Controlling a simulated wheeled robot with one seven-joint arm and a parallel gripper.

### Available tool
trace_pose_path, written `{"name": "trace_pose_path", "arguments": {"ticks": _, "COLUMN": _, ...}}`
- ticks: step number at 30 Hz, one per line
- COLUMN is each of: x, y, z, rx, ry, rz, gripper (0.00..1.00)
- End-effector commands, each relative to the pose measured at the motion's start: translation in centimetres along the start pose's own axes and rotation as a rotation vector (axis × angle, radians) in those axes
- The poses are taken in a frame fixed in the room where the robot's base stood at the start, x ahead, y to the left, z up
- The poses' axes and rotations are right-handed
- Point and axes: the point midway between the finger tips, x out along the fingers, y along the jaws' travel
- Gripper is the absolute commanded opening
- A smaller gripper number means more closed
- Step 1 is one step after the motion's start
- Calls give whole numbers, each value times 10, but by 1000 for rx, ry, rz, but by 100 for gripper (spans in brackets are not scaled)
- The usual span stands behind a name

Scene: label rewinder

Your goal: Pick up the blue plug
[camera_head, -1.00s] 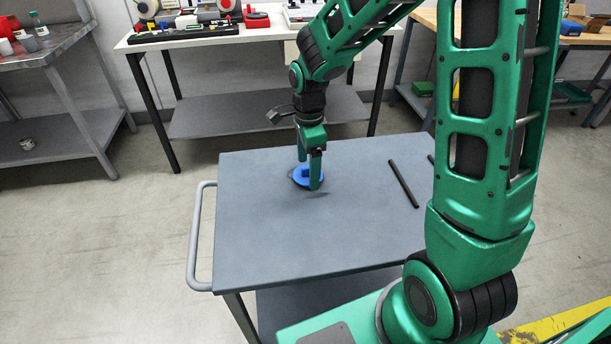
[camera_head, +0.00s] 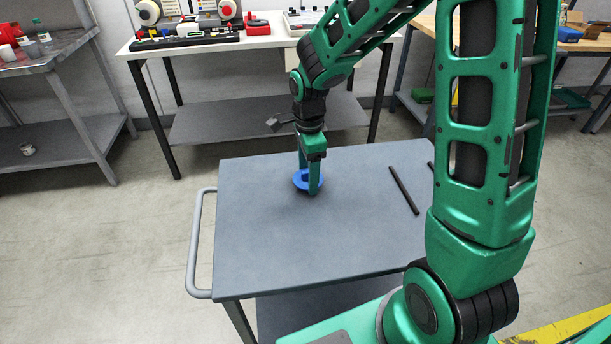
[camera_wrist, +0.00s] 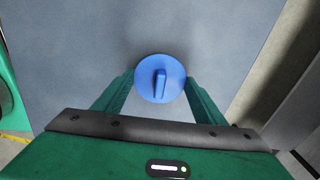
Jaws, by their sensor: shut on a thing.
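The blue plug (camera_head: 301,182) is a round blue disc with a raised rib across its middle. It is at the grey cart top, toward the back left; I cannot tell whether it still touches the surface. My gripper (camera_head: 309,186) points down at it with its green fingers, one of which hides part of the disc. In the wrist view the plug (camera_wrist: 147,84) sits between the two fingertips, with the rib upright in the picture. The gripper (camera_wrist: 160,90) is shut on the plug.
The grey cart top (camera_head: 270,245) is mostly clear. A thin black rod (camera_head: 404,190) lies to the right of the plug. The cart has a handle (camera_head: 196,245) on its left side. A white bench (camera_head: 200,42) with equipment stands behind.

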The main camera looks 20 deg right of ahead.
Motion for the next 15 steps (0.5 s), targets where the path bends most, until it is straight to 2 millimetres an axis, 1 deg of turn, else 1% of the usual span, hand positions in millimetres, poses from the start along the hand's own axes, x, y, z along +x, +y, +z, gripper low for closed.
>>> {"name": "trace_pose_path", "arguments": {"ticks": 5, "x": -27, "y": -1, "z": 0, "rx": 0, "ry": -1, "rz": -6, "gripper": 43}}
{"name": "trace_pose_path", "arguments": {"ticks": 6, "x": -36, "y": -1, "z": 0, "rx": 0, "ry": -1, "rz": -6, "gripper": 43}}
{"name": "trace_pose_path", "arguments": {"ticks": 9, "x": -46, "y": 22, "z": 4, "rx": -3, "ry": 1, "rz": -3, "gripper": 43}}
{"name": "trace_pose_path", "arguments": {"ticks": 15, "x": -70, "y": 61, "z": 12, "rx": -1, "ry": 0, "rz": -4, "gripper": 43}}
